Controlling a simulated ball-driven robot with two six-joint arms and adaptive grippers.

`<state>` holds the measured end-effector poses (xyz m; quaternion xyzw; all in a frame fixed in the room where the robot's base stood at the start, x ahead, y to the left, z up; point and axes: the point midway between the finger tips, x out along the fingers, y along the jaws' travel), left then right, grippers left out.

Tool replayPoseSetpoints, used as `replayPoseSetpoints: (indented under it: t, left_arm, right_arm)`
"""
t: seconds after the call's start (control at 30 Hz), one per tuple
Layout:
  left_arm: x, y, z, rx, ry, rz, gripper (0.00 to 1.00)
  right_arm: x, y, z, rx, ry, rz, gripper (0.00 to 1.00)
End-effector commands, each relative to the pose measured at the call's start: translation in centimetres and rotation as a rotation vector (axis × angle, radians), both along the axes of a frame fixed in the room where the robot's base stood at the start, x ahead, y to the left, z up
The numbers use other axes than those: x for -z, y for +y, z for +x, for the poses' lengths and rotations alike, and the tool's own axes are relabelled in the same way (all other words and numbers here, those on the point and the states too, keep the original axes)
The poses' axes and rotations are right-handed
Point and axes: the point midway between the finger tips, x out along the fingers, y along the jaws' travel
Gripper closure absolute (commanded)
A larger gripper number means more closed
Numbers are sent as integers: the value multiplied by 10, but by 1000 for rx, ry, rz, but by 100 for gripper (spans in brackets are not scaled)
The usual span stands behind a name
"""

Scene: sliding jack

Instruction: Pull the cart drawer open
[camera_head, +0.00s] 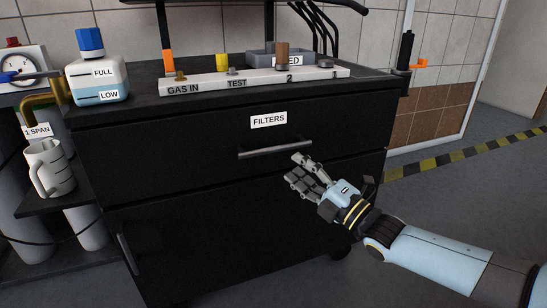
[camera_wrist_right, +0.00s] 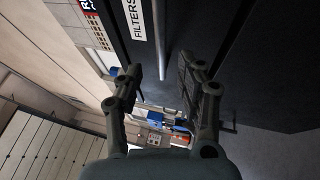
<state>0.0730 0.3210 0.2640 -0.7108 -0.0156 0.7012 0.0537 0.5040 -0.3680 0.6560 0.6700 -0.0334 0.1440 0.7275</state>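The black cart drawer (camera_head: 200,145) carries a white FILTERS label and looks shut, its front flush with the cart. Its grey bar handle (camera_head: 275,148) runs across the front below the label. My right gripper (camera_head: 295,168) is at the right end of the handle, just below it, fingers apart and pointing toward the drawer. In the right wrist view, the handle (camera_wrist_right: 159,38) lines up with the gap between the open fingers of the gripper (camera_wrist_right: 160,67). I cannot tell whether a finger touches it. My left gripper is not in view.
On the cart top stand a labelled valve manifold (camera_head: 255,79), a grey tray (camera_head: 268,58) and a blue-capped bottle (camera_head: 98,80). A mug (camera_head: 49,167) sits on a side shelf at left. A lower door (camera_head: 210,225) is below the drawer. Floor at right is clear.

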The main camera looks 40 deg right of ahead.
Motion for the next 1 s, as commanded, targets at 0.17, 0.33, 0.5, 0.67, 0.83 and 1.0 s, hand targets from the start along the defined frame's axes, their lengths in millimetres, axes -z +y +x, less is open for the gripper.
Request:
replayPoseSetpoints:
  t: [0.17,0.33,0.5,0.67,0.83,1.0]
  left_arm:
    - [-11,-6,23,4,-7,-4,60]
    - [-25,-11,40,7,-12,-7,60]
    - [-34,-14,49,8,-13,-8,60]
    - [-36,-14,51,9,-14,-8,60]
    - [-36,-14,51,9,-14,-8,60]
    - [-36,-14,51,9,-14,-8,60]
  right_arm:
    - [-7,6,36,1,-1,0,62]
    - [-14,11,64,1,1,0,62]
    - [-18,14,78,1,2,0,62]
    - [-19,14,81,1,3,1,62]
    - [-20,14,81,1,2,1,65]
    - [-19,14,80,1,2,1,87]
